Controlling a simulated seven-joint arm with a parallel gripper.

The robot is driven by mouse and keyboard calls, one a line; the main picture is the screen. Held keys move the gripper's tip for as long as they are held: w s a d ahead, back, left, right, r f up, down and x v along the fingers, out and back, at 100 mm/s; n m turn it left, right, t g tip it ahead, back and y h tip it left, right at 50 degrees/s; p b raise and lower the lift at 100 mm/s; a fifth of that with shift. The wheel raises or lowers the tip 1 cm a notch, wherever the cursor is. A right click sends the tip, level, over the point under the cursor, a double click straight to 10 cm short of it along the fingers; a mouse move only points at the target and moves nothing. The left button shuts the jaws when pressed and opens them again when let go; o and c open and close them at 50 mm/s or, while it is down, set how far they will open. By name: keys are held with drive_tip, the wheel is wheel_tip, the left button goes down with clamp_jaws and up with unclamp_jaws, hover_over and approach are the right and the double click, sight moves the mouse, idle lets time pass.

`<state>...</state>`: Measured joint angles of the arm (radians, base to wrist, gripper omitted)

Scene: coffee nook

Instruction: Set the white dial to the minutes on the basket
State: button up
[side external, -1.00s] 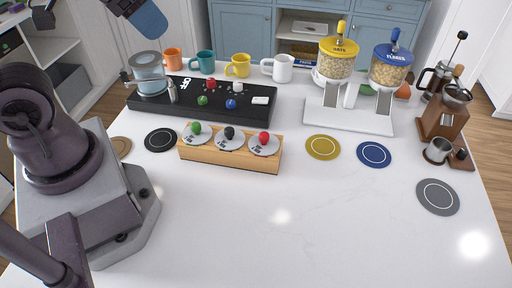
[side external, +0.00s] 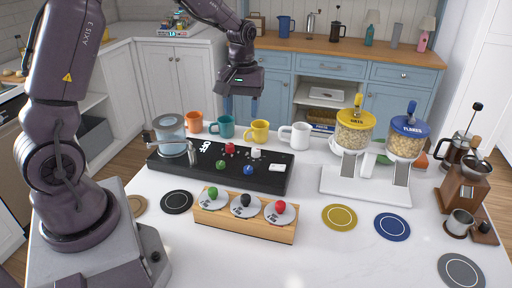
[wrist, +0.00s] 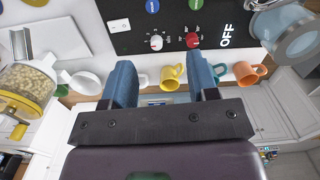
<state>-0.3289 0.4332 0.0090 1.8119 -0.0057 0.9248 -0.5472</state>
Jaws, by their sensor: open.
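The white dial (side external: 256,153) is a small knob on the black control panel (side external: 185,163), which also carries red, green and blue knobs. In the wrist view the white dial (wrist: 156,42) shows with a round marked scale, its numbers too small to read.
A glass kettle (side external: 172,132) stands at the panel's left end. Several mugs, including a yellow one (side external: 258,131), line up behind it. A wooden block (side external: 240,222) with three dials is in front. Grain dispensers (side external: 354,130) stand right.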

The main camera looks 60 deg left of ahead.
sight(256, 149)
drive_tip(key=w+a+f+n, duration=0.4)
drive_tip(key=w+a+n, duration=0.15)
drive_tip(key=n, duration=0.25)
drive_tip(key=f, duration=0.8)
drive_tip(key=w+d+f, duration=0.1)
drive_tip(key=f, duration=0.3)
drive_tip(key=shift+f, duration=0.3)
drive_tip(key=c, duration=0.9)
